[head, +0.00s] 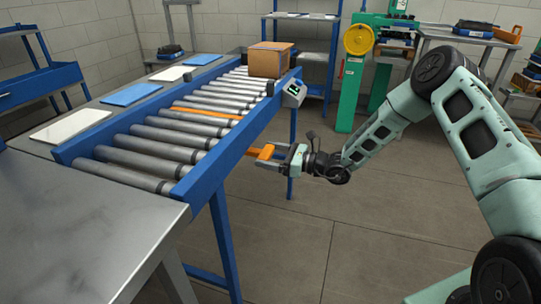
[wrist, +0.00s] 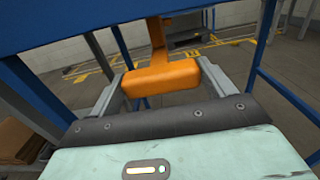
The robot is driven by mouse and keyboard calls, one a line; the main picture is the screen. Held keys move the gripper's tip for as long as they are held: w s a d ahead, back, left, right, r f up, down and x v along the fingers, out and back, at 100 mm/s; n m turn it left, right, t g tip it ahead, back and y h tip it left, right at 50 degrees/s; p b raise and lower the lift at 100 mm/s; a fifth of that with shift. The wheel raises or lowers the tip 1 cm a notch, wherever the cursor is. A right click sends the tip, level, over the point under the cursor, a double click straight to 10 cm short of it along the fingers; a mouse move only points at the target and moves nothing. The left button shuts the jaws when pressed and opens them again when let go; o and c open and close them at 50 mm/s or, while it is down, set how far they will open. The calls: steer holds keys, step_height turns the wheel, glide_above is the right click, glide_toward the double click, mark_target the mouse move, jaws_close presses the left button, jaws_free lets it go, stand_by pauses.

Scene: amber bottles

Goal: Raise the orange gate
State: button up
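The orange gate (head: 207,112) shows as a thin bar across the roller conveyor, about level with the rollers. An orange handle (head: 266,152) sticks out below the conveyor's near blue side rail. My gripper (head: 275,154) is at this handle, beside the conveyor. In the wrist view the handle (wrist: 162,77) is a thick bar between my two fingers, on an orange stem that goes up behind a blue beam. The fingers meet both ends of the handle, with no clear gap. The link between handle and gate is hidden by the rail.
A cardboard box (head: 270,60) sits on the far end of the roller conveyor (head: 215,190). A small control box (head: 293,92) is on the rail above my gripper. A blue conveyor leg (head: 224,245) stands at the front. A metal table (head: 75,225) is at lower left. Floor at right is free.

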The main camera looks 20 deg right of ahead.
step_height(320, 180, up, 5)
steer(key=p, duration=0.3)
steer(key=shift+p, duration=0.35)
steer(key=shift+c, duration=0.2)
steer(key=shift+f, duration=0.15)
steer(key=o, duration=1.3)
steer(key=v, duration=1.7)
steer(key=shift+s+d, duration=0.15)
steer(key=shift+d, duration=0.05)
